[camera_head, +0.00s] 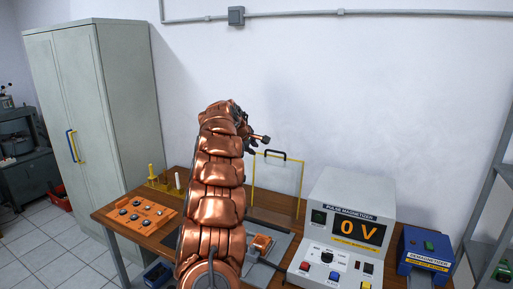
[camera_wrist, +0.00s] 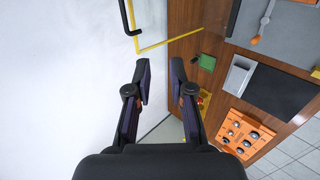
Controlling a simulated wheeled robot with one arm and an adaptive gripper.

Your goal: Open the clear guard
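The clear guard (camera_head: 279,181) is a transparent panel with a yellow frame and a black handle (camera_head: 275,153) on its top edge. It stands upright at the back of the wooden table, near the wall. In the wrist view, part of its yellow frame (camera_wrist: 168,41) and the black handle (camera_wrist: 124,16) show at the top. My gripper (camera_head: 258,143) is in the air just left of the handle in the head view, apart from it. In the wrist view my gripper (camera_wrist: 160,70) has its fingers spread with nothing between them. My arm hides the guard's surroundings on the left.
The pulse magnetizer (camera_head: 326,262) reads 0 V, with a blue demagnetizer (camera_head: 428,252) to its right. An orange tray (camera_head: 128,205) lies at the table's left. A copper-coloured block (camera_head: 261,243) sits on a grey base. The white wall is close behind; a metal shelf (camera_head: 490,200) stands right.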

